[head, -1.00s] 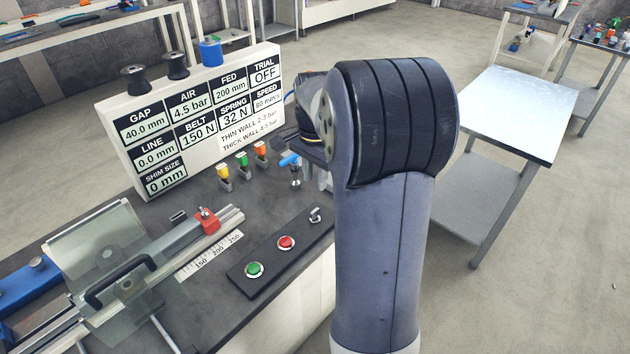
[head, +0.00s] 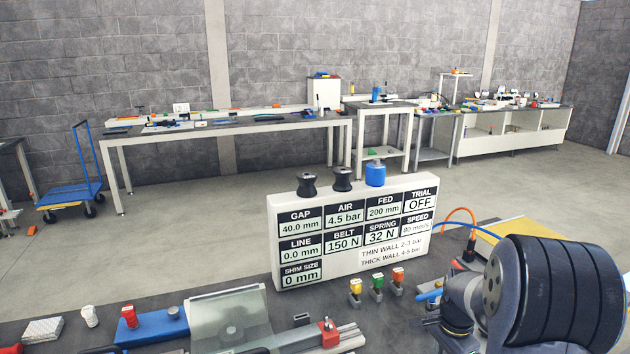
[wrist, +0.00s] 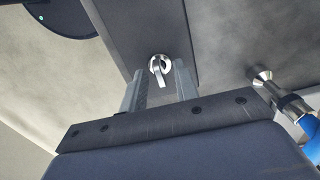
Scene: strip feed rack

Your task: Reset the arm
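My gripper (wrist: 160,82) shows in the wrist view with its two grey fingers apart and nothing held between them. A silver lever switch (wrist: 159,66) on a dark panel (wrist: 150,22) appears between and beyond the fingertips; I cannot tell whether they touch it. In the head view my arm fills the lower right corner, and the fingers are mostly hidden or cut off there. The white display board (head: 350,266) reads gap 40.0 mm, air 4.5 bar, fed 200 mm, trial OFF, line 0.0 mm, belt 150 N, spring 32 N, shim size 0 mm.
Yellow (head: 355,287), green (head: 377,281) and orange (head: 398,276) valves stand before the board. A blue-handled fitting (wrist: 292,108) is right of the fingers. Open floor lies behind.

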